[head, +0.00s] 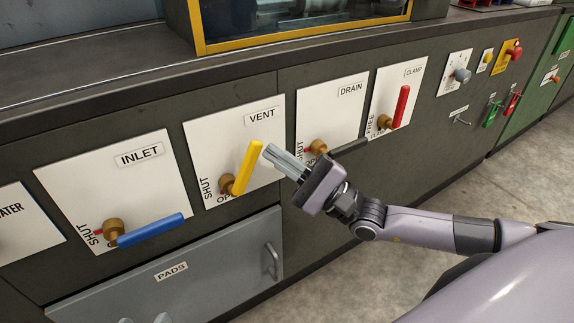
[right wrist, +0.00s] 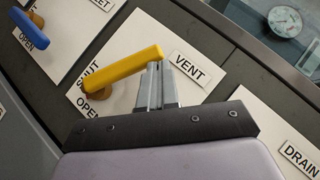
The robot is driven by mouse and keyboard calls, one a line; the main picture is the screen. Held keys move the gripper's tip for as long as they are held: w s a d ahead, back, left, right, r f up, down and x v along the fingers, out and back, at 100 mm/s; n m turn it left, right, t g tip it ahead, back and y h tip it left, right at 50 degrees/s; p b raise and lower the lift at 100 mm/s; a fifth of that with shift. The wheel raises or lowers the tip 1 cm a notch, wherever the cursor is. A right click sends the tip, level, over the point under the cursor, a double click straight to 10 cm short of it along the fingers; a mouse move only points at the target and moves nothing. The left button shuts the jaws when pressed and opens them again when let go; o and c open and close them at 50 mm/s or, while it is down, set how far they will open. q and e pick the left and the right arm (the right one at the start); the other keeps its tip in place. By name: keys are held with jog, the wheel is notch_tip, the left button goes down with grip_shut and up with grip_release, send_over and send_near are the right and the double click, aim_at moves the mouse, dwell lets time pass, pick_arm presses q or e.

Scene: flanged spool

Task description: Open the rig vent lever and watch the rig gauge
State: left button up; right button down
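The yellow vent lever (head: 248,167) sits on the white VENT panel (head: 200,148). It points up and slightly right from its brass pivot, away from the SHUT and OPEN marks at lower left. My right gripper (head: 270,152) has its fingers together, just right of the lever's free end. In the right wrist view the fingertips (right wrist: 160,68) overlap the tip of the lever (right wrist: 130,65); I cannot tell whether they touch. A round dial gauge (right wrist: 285,20) shows behind glass in the right wrist view; its reading is too small to make out.
The blue inlet lever (head: 150,230) lies to the left, pointing right. The dark drain lever (head: 350,149) is close beside my right gripper, and the red clamp lever (head: 401,107) stands further right. Below is the grey PADS door (head: 215,265) with a handle. The floor at right is clear.

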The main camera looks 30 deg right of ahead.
aim_at(257, 152)
jog(key=a+r+n+g, duration=0.1)
jog(key=n+g, duration=0.1)
jog(key=n, duration=0.1)
jog(key=shift+s+a+r+g, duration=0.1)
jog(key=shift+a+r+g, duration=0.2)
jog(key=shift+a+r, duration=0.1)
jog(key=shift+a+r+b, duration=0.3)
jog(key=shift+a, duration=0.3)
jog(key=shift+a+r+b, duration=0.25)
jog(key=shift+a+b, duration=0.05)
jog(key=shift+a, duration=0.25)
pick_arm(q)
jog(key=shift+s+a+f, duration=0.15)
jog(key=shift+s+a, duration=0.05)
jog(key=shift+a, duration=0.25)
pick_arm(e)
jog(key=shift+s, duration=0.1)
jog(key=shift+a+r, duration=0.1)
pick_arm(q)
jog(key=shift+f, duration=0.1)
